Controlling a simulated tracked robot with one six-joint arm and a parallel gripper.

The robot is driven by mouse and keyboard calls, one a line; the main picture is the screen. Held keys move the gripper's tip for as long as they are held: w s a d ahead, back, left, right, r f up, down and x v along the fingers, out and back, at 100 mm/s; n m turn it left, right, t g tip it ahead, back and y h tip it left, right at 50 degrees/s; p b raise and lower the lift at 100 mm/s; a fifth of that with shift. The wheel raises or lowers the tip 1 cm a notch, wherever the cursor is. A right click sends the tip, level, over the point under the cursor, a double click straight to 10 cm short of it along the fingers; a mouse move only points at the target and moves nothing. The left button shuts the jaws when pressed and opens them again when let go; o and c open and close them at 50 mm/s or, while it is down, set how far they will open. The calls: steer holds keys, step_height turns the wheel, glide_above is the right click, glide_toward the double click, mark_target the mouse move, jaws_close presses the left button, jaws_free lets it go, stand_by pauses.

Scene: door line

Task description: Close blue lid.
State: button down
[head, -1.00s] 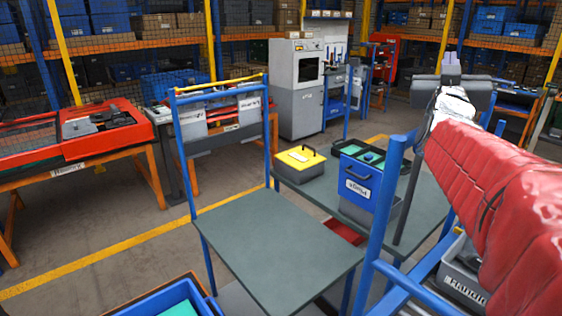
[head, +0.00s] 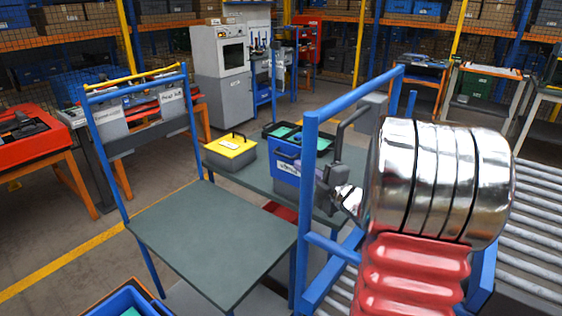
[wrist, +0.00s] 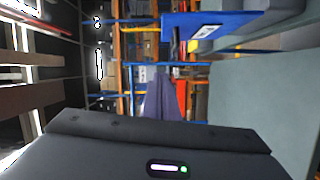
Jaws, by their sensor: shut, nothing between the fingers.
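The blue lid (head: 285,174) has a handle and a white label. In the head view it hangs open down the front of a grey box on the far bench. The box's open top (head: 284,133) shows green pieces inside. In the wrist view the lid (wrist: 222,24) is at the upper right, turned sideways. My gripper (wrist: 166,88) points forward with its fingers together and empty, apart from the lid. In the head view my arm's red and silver links hide part of it, to the right of the box.
A yellow-lidded box (head: 231,151) stands left of the blue-lidded one. A bare grey table (head: 212,240) is in front. A blue post frame (head: 305,210) rises near my arm. A roller conveyor (head: 530,215) runs along the right.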

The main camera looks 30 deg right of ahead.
steer(key=shift+s+a+f+n+y, duration=0.2)
steer(key=shift+a+f+n+y, duration=0.15)
steer(key=shift+f, duration=0.25)
steer(key=shift+s+a+f+n+y, duration=0.15)
steer(key=shift+a+f+y, duration=0.1)
steer(key=shift+a+f, duration=0.3)
steer(key=shift+d, duration=0.1)
steer(key=w+d, duration=0.2)
steer(key=w, duration=0.9)
steer(key=shift+w+d+f, duration=0.2)
steer(key=shift+d+f, duration=0.2)
steer(key=shift+f, duration=0.05)
steer(key=shift+d, duration=0.1)
